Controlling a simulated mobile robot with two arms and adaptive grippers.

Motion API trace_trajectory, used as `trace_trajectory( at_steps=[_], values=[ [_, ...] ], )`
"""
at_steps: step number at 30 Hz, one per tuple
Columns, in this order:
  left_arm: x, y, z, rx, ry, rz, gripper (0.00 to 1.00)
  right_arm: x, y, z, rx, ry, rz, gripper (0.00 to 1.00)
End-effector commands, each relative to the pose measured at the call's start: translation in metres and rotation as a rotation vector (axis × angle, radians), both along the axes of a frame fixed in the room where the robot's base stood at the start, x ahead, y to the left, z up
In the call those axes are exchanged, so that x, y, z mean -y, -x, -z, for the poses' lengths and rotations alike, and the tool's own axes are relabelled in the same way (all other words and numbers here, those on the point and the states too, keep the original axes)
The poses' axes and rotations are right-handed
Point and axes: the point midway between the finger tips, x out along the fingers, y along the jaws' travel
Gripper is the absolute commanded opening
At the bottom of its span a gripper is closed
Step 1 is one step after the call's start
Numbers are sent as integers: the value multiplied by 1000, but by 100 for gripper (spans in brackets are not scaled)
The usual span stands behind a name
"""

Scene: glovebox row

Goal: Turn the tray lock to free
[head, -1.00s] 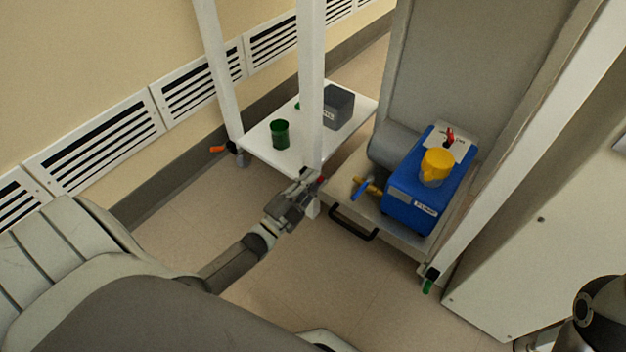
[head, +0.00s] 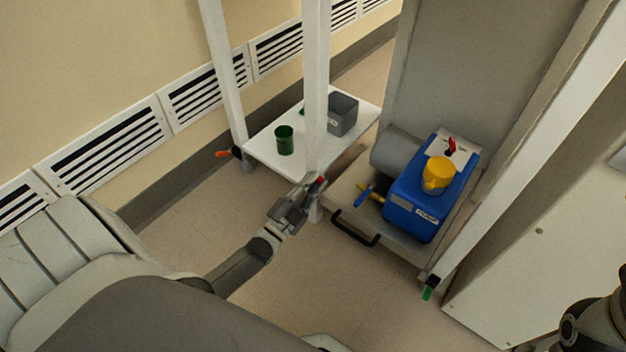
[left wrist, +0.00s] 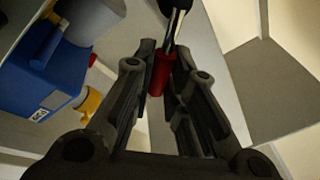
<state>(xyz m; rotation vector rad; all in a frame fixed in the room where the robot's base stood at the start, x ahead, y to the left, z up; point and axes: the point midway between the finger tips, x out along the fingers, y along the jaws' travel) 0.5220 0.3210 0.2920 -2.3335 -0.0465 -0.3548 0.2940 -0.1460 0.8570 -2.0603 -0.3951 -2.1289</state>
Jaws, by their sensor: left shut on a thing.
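My left gripper (head: 316,187) is at the foot of the white post, left of the black-handled pump tray (head: 352,205). It is shut on a small lever with a red grip (head: 321,181), probably the tray lock. In the left wrist view the red grip (left wrist: 158,74) sits between the fingertips, on a dark and shiny stem (left wrist: 174,25). The lever's pivot and any lock marking cannot be made out. My right gripper is not in view.
A blue pump (head: 424,201) with a yellow cap stands on the tray, with a blue-handled valve (head: 365,194) near the gripper. A white shelf (head: 270,150) behind holds a green cup (head: 284,140) and a grey bin (head: 343,114). Floor in front is clear.

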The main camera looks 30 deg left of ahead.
Motion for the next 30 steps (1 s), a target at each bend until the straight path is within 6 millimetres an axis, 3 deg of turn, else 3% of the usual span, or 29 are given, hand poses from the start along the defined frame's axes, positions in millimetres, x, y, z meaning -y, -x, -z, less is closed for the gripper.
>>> trace_trajectory(
  at_steps=[1,6,17,23,30],
  values=[
    [0,1,1,-2,7,-1,16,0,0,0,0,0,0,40],
    [0,0,1,-1,4,-1,36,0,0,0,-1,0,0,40],
    [-1,4,1,-1,1,-1,36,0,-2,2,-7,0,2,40],
    [-3,33,11,-5,2,-2,36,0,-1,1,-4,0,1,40],
    [-7,83,24,-5,3,-3,36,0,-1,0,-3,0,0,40]
  ],
)
